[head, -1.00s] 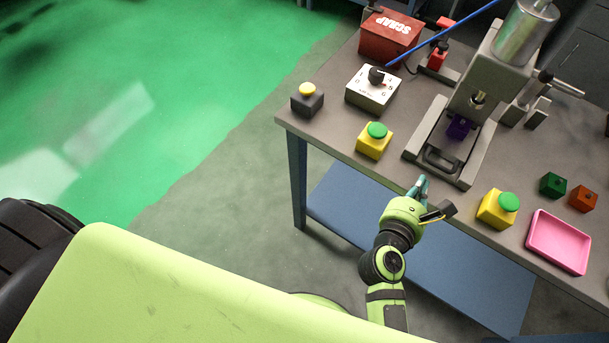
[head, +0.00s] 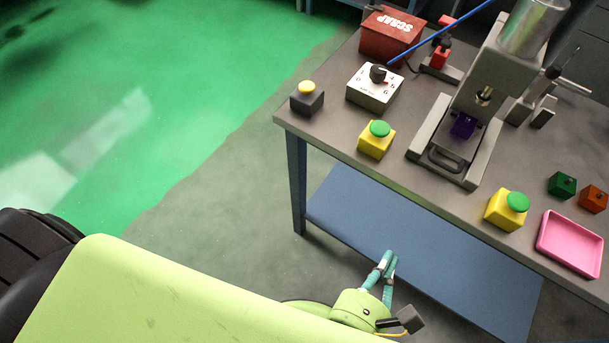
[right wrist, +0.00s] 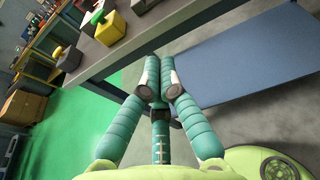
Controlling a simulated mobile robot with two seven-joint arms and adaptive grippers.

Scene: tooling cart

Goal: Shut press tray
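The grey press (head: 497,85) stands on the bench at the upper right. Its tray (head: 456,146) lies low between the two base rails, with a dark loop handle (head: 444,161) facing the bench's front edge. A purple block (head: 463,126) sits toward the tray's back, under the ram. How far in the tray sits is hard to tell. My right gripper (head: 390,256) is in front of the bench, below its top and apart from the tray. Its teal fingers meet at the tips, empty; they also show in the right wrist view (right wrist: 159,62). My left gripper is out of view.
Yellow boxes with green buttons stand left (head: 376,140) and right (head: 506,210) of the press. A pink dish (head: 570,244), green block (head: 562,185) and orange block (head: 593,199) lie right. A dial box (head: 374,88) and red scrap bin (head: 391,35) stand left. The blue lower shelf (head: 420,255) is bare.

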